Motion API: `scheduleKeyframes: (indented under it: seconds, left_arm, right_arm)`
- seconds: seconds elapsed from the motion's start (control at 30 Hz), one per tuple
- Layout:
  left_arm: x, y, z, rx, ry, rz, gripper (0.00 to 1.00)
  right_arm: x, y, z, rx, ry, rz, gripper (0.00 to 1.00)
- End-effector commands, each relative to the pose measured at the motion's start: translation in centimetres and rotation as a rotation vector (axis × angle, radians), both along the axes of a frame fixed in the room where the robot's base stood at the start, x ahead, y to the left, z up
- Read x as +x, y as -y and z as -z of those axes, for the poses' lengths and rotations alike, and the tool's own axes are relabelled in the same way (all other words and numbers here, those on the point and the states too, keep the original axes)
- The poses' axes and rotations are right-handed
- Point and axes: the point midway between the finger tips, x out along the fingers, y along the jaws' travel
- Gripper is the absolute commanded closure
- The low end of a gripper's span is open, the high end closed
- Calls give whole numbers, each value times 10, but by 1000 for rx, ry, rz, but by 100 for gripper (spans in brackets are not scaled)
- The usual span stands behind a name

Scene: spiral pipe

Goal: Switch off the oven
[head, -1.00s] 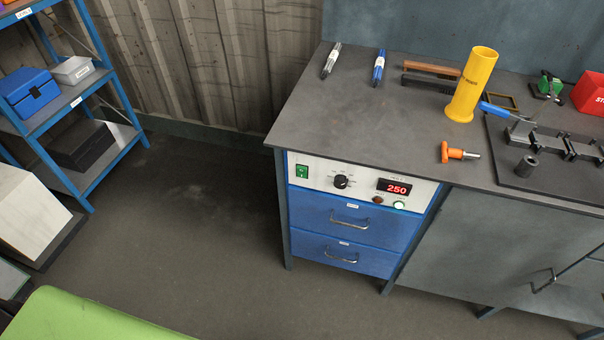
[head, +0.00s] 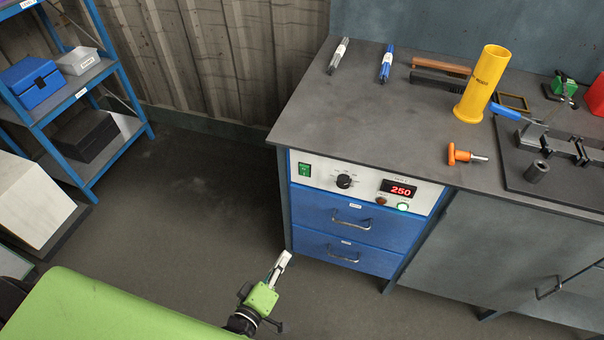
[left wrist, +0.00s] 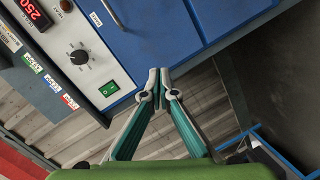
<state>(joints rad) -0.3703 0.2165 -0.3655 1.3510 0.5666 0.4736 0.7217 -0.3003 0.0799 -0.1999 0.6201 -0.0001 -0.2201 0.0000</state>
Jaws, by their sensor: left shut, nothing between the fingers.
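The oven's control panel (head: 330,172) is a white strip on the front of the workbench, above blue drawers. It has a green rocker switch (head: 305,169) at its left end, a black knob (head: 344,181) and a lit red display reading 250 (head: 400,189). In the left wrist view the green switch (left wrist: 109,88) shows close, left of the fingertips. My left gripper (head: 284,258) is shut and empty, below and in front of the panel, apart from it. Its fingertips (left wrist: 160,82) meet in the left wrist view. My right gripper is out of view.
A blue shelf unit (head: 85,90) stands at the left. The floor (head: 190,200) before the bench's left side is clear.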

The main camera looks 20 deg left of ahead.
Motion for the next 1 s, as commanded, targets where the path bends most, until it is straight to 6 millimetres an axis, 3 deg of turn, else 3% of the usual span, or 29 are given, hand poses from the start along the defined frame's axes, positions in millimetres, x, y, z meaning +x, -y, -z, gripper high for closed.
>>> scheduleKeyframes:
  seconds: [0.03,0.1,0.2,0.3,0.43,0.77,1.0]
  left_arm:
    - [9,0,-34,-101,69,-32,100]
    - [16,-1,-71,-231,147,-72,100]
    - [21,-5,-110,-369,226,-108,100]
    - [23,-8,-131,-450,269,-128,100]
    - [23,-9,-140,-485,288,-136,100]
    - [26,-9,-139,-482,287,-136,100]
    - [58,-8,-144,-483,290,-136,100]
  right_arm:
    - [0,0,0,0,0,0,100]
    - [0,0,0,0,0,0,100]
    - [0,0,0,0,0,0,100]
    - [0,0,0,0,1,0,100]
    - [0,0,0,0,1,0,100]
    - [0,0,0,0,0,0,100]
    - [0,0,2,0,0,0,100]
